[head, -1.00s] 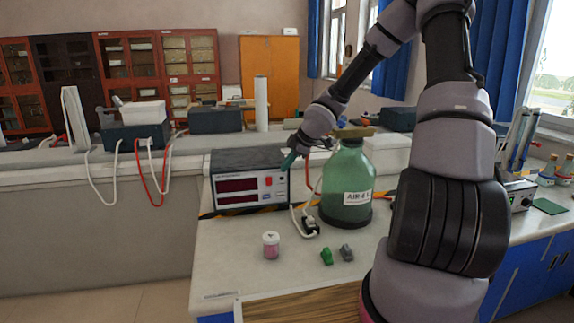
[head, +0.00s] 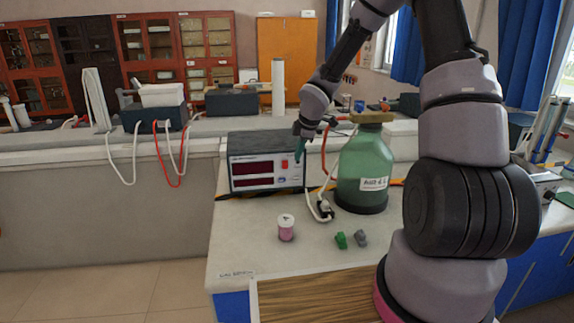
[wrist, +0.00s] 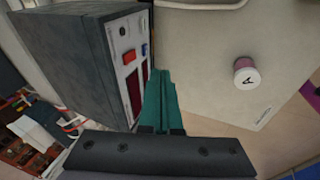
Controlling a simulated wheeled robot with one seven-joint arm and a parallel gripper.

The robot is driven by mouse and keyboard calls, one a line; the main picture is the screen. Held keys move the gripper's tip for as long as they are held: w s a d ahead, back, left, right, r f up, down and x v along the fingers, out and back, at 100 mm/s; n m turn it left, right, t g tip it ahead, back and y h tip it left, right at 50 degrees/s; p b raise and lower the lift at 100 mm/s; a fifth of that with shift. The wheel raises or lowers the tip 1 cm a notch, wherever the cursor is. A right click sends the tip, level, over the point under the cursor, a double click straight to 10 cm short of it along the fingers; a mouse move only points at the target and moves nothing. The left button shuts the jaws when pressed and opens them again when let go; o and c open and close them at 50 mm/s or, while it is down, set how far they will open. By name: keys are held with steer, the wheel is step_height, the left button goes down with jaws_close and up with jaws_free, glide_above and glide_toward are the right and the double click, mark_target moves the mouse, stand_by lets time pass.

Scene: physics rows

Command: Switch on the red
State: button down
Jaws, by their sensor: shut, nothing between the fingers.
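A dark grey box instrument (head: 265,150) with a white front panel stands on the bench. Its panel has two dark red displays and a small red switch (head: 284,164) near the right end. In the wrist view the red switch (wrist: 129,57) lies left of my fingers, near a blue part. My gripper (head: 300,150) is at the panel's upper right edge. In the wrist view its teal fingers (wrist: 160,75) are together and empty, beside the panel. I cannot tell whether they touch it. The switch's on or off position is too small to tell.
A green glass bottle (head: 362,170) stands close to the right of my gripper. A white plug with cable (head: 323,208), a pink-filled jar (head: 286,228), and small green (head: 341,240) and grey (head: 361,237) pieces lie in front. The bench's front left is clear.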

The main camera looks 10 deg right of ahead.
mark_target(285, 165)
steer(key=shift+w+a+r+h, duration=0.1)
steer(key=shift+a+r+h, duration=0.4)
steer(key=shift+a, duration=0.25)
steer(key=shift+w+a+r+h, duration=0.1)
steer(key=shift+a+r+h, duration=0.3)
steer(key=shift+a+r, duration=0.25)
steer(key=shift+a+f, duration=0.1)
steer(key=shift+f, duration=0.1)
steer(key=w+f, duration=0.7)
steer(key=f, duration=0.2)
steer(key=shift+f, duration=0.4)
